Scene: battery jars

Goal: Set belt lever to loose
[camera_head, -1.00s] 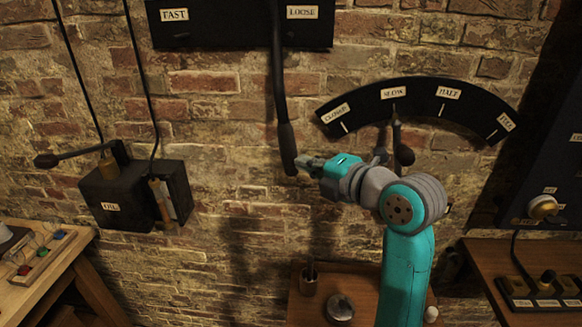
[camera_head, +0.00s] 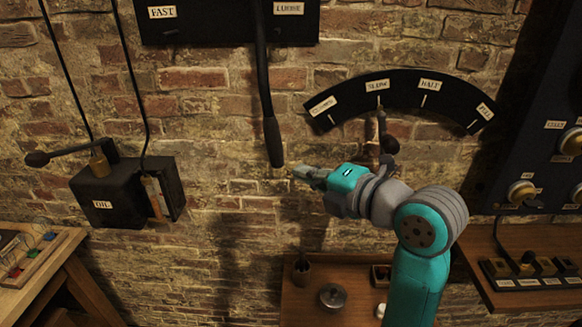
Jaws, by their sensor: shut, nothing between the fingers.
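The belt lever (camera_head: 266,90) is a long dark bar with a thick black grip (camera_head: 273,142). It hangs down from a black plate (camera_head: 225,28) on the brick wall. The plate carries a FAST label (camera_head: 162,12) at left and a LOOSE label (camera_head: 289,8) at right. The bar crosses the plate between the labels, nearer LOOSE; its top is out of frame. My gripper (camera_head: 298,172) is shut and empty.
A black arc plate (camera_head: 400,88) with a small lever (camera_head: 387,141) is above my wrist. An oil box (camera_head: 115,196) with a side handle hangs at left. A wooden table (camera_head: 310,300) stands below, and a dark panel (camera_head: 535,140) is at right.

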